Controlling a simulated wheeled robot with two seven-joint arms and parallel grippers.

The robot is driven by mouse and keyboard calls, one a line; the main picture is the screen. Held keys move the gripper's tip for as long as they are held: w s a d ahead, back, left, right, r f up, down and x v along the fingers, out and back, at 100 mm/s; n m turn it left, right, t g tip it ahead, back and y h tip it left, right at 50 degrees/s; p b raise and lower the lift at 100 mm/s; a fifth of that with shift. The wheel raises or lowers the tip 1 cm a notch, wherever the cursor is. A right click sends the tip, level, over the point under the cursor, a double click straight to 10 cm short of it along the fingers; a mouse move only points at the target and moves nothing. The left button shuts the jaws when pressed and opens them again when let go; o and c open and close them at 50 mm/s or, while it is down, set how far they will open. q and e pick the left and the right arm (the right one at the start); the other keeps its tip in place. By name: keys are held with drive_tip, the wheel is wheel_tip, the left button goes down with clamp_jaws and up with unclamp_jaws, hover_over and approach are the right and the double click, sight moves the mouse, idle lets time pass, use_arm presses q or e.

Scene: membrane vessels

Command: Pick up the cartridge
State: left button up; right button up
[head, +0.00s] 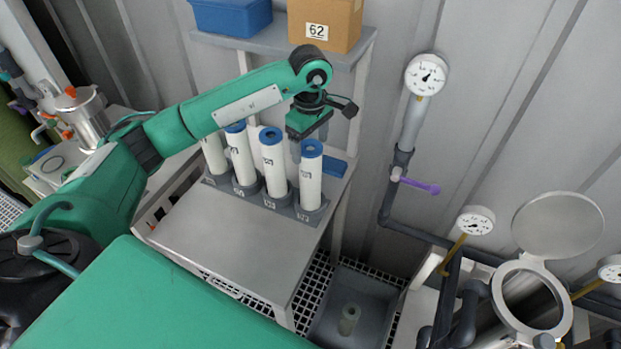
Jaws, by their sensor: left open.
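Several white cartridges with blue ring tops stand upright in a grey rack (233,187) on a metal table. The rightmost cartridge (310,185) and the cartridge to its left (273,165) show most clearly; another cartridge (241,155) stands further left, and one more is at the far left end. My left gripper (309,148) points down over the back of the rack, near the top of the rightmost cartridge. My right gripper is out of view.
The front of the metal table (220,240) is bare. A shelf above holds a blue bin (232,18) and a cardboard box (325,25). Gauges, pipes and an open round vessel (530,296) stand at right. A grey bin (352,308) sits on the floor grating.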

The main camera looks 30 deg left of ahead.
sight(310, 166)
use_arm(q)
wheel_tip(310, 166, down, 3)
drive_tip(key=shift+f+p, duration=0.15)
drive_tip(key=shift+p, duration=0.7)
drive_tip(key=shift+f, duration=0.5)
drive_tip(key=c, duration=1.5)
drive_tip(key=shift+r, duration=0.1)
